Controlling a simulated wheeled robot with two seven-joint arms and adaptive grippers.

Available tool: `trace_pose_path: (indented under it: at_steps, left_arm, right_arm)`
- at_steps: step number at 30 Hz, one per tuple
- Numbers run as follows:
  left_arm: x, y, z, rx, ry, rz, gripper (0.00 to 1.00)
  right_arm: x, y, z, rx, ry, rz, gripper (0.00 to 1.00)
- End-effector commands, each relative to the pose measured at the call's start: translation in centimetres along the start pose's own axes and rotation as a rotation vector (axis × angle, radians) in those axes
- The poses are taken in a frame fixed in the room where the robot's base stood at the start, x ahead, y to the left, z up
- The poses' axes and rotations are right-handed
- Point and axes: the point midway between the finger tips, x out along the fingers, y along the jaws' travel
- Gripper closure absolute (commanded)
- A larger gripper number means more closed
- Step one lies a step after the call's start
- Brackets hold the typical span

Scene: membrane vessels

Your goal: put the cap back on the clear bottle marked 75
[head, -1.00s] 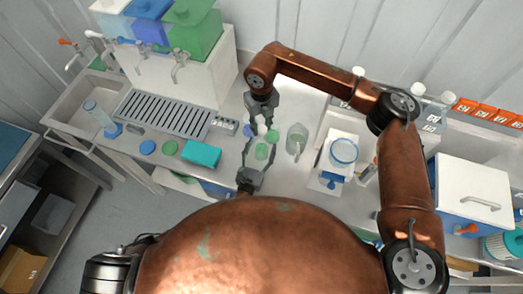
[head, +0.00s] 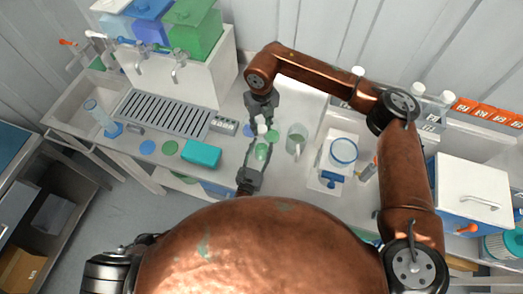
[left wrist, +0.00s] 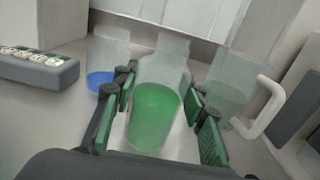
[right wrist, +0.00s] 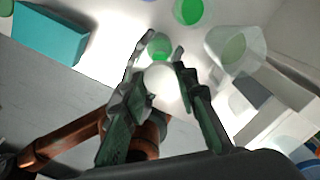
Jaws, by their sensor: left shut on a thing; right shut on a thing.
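My left gripper (head: 261,150) is shut on a clear bottle (left wrist: 155,105) with green liquid. The bottle stands upright between its fingers, and no cap shows on its top in the left wrist view. The same bottle shows in the head view (head: 262,152). Its marking is not readable. My right gripper (head: 262,118) is shut on a white cap (right wrist: 162,85). In the head view the cap (head: 262,129) appears just beyond the bottle. The right wrist view shows it apart from the bottle's green liquid (right wrist: 160,45), though the height between them is hard to judge.
A clear jug (head: 297,140) with a handle stands right of the bottle. Another green vessel (head: 272,135) and a blue one (left wrist: 100,82) stand close behind. A teal box (head: 202,154) lies to the left, and a drain rack (head: 165,113) is farther left.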

Motion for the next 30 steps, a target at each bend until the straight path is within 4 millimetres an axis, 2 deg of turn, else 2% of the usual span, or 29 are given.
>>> trace_pose_path:
  at_steps: [7,17,30]
  left_arm:
    - [0.0,0.0,0.1,0.0,-0.001,0.0,1.0]
    - [0.0,0.0,0.1,0.0,-0.002,0.0,1.0]
    - [0.0,0.0,0.1,0.0,-0.002,0.0,1.0]
  right_arm:
    - [0.7,0.0,0.0,0.0,0.002,0.0,0.82]
    - [4.8,0.1,0.0,0.0,0.001,0.001,0.82]
    - [4.9,0.1,0.0,0.0,0.0,0.0,0.82]
